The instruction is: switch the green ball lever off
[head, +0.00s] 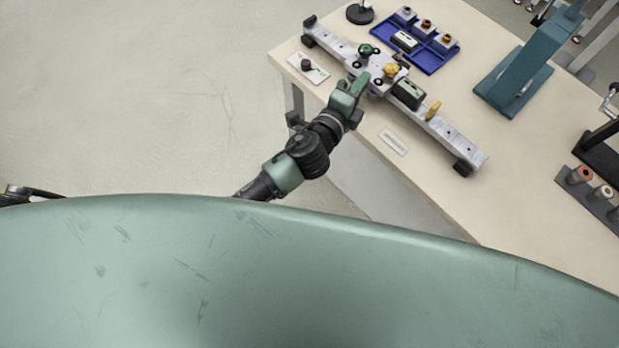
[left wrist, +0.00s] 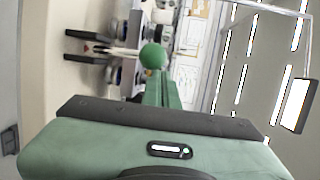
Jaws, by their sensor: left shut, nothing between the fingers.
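The green ball lever (head: 366,50) stands on a pale carriage (head: 377,70) on a long metal rail (head: 450,137) on the table. In the left wrist view its green ball (left wrist: 152,56) shows just beyond my fingertips. My left gripper (head: 361,84) is shut and empty, its green fingers pointing up toward the carriage, just below the ball in the head view. It also shows in the left wrist view (left wrist: 162,76). I cannot tell whether the fingers touch the ball or lever. The lever's shaft is mostly hidden in the head view. My right gripper is not in view.
A small plate with a black knob (head: 307,66) lies left. A teal press (head: 520,75) stands right.

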